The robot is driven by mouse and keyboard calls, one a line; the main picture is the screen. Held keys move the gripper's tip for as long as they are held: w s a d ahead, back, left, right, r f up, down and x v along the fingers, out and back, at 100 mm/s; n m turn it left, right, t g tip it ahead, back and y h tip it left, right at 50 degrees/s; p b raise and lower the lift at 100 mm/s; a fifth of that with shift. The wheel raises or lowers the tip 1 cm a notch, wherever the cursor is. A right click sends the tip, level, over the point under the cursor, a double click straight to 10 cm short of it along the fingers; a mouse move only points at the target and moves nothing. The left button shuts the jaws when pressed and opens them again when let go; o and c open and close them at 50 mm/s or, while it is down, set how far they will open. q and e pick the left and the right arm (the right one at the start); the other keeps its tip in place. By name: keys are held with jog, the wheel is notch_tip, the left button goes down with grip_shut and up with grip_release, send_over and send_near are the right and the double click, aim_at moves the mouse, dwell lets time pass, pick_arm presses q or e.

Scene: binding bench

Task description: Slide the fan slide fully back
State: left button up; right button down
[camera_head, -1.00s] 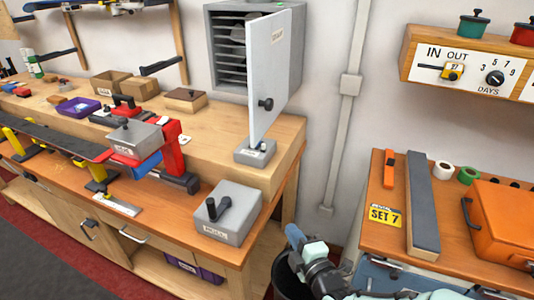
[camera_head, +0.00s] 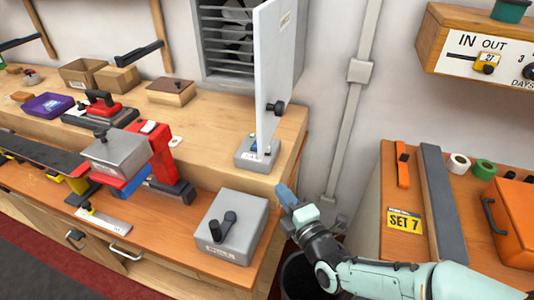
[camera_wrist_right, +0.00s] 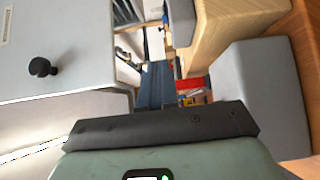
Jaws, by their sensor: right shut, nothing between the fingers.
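A small grey box (camera_head: 245,160) with a blue-green part and a pale upright piece on top stands at the bench's right end; it looks like the fan slide's housing. The white door panel (camera_head: 273,60) hides part of it, and I cannot tell the slide's position. The fan (camera_head: 236,42) shows behind slats in the wall cabinet. My right gripper (camera_head: 284,194) is shut and empty, just off the bench's right edge, below and right of the small box and apart from it. Its blue fingers (camera_wrist_right: 157,85) show in the wrist view. My left gripper is not in view.
The open door's black knob (camera_head: 276,109) sticks out above the small box; it shows left in the wrist view (camera_wrist_right: 39,67). A larger grey box with a black lever (camera_head: 248,210) stands at the bench front. An orange-topped table (camera_head: 390,240) is at right.

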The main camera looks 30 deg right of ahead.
pick_arm(q)
jog(key=shift+s, duration=0.1)
pick_arm(e)
jog(key=shift+s, duration=0.1)
send_near(268, 151)
jog(key=w+a, duration=0.3)
jog(key=shift+w+a+r+p, duration=0.2)
jog(key=shift+w+p, duration=0.05)
jog(key=shift+p, duration=0.15)
jog(key=w+d, duration=0.2)
jog(key=shift+w+d, duration=0.15)
jog(key=shift+w, duration=0.2)
jog(key=shift+w+d, duration=0.3)
jog(key=shift+d, duration=0.1)
pick_arm(q)
jog(key=shift+s+r, duration=0.15)
jog(key=shift+r, duration=0.3)
